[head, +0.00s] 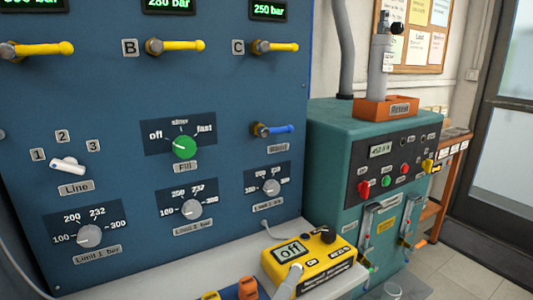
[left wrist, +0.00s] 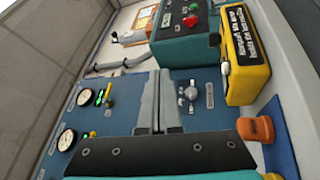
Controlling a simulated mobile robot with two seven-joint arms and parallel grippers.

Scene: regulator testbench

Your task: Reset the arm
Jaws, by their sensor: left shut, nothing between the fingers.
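My left gripper (left wrist: 158,76) shows in the left wrist view, its two grey fingers side by side, shut and empty. They point towards the blue panel, with a round knob (left wrist: 190,93) just to their right in that view. How far they are from the panel I cannot tell. In the head view I cannot make out either gripper. The blue panel (head: 110,120) there carries yellow handles, a blue handle (head: 272,130), a green Fill knob (head: 184,147), a white Line selector (head: 68,166) and several grey limit knobs. My right gripper is in neither view.
A yellow meter (head: 312,262) reading "off" stands on a light bench ledge in front of the panel, with an orange item (head: 247,288) to its left. A teal test cabinet (head: 330,140) with an orange block and grey cylinder on top stands right. Floor is clear further right.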

